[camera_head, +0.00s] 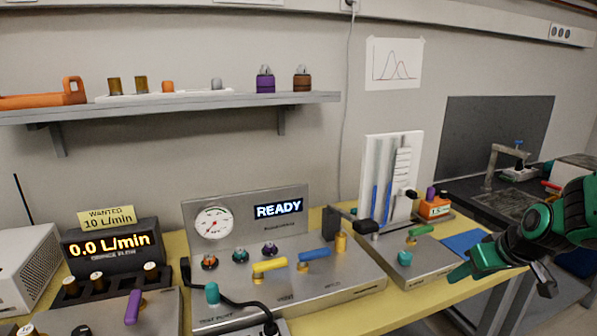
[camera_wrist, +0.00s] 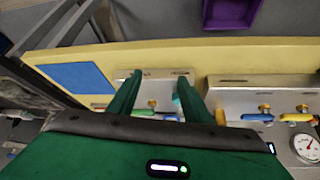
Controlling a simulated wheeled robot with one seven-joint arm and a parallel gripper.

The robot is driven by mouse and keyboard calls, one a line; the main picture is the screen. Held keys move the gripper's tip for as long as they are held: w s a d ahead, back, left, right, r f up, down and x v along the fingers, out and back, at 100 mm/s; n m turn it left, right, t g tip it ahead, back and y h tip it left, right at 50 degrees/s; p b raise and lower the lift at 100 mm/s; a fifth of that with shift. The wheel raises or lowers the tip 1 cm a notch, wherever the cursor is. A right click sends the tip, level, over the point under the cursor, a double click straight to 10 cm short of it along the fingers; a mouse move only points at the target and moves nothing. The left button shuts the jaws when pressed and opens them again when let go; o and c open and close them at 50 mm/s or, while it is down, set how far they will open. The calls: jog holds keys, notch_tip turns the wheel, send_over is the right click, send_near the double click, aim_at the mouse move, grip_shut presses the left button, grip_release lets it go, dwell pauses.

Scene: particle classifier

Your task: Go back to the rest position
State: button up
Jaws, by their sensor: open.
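My gripper (camera_head: 462,275) is at the right in the head view, in front of the bench's right part, near the blue mat (camera_head: 465,242). In the wrist view its two green fingers (camera_wrist: 160,88) are apart with nothing between them, over the small metal panel (camera_wrist: 160,75). In the head view that panel carries a teal knob (camera_head: 404,258) and a green-handled valve (camera_head: 420,231). I cannot tell how high the fingertips are above the bench.
The yellow bench (camera_head: 400,306) holds a console with a READY display (camera_head: 279,210), a flow display (camera_head: 112,246) reading 0.0 L/min, and an upright white board (camera_head: 372,160) with tubes. A shelf (camera_head: 200,103) hangs above. A purple bin (camera_wrist: 232,12) shows in the wrist view.

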jog(key=s+r+m+g, duration=0.1)
jog(key=s+m+g, duration=0.2)
jog(key=s, duration=1)
jog(key=s+r+m+g, duration=0.2)
jog(key=s+m+g, duration=0.1)
jog(key=s, duration=1)
jog(key=shift+s+d+r+m+g+h, duration=0.25)
jog(key=shift+m+g+h, duration=0.05)
jog(key=shift+m, duration=0.5)
jog(key=shift+w+f, duration=0.25)
jog(key=shift+w, duration=0.4)
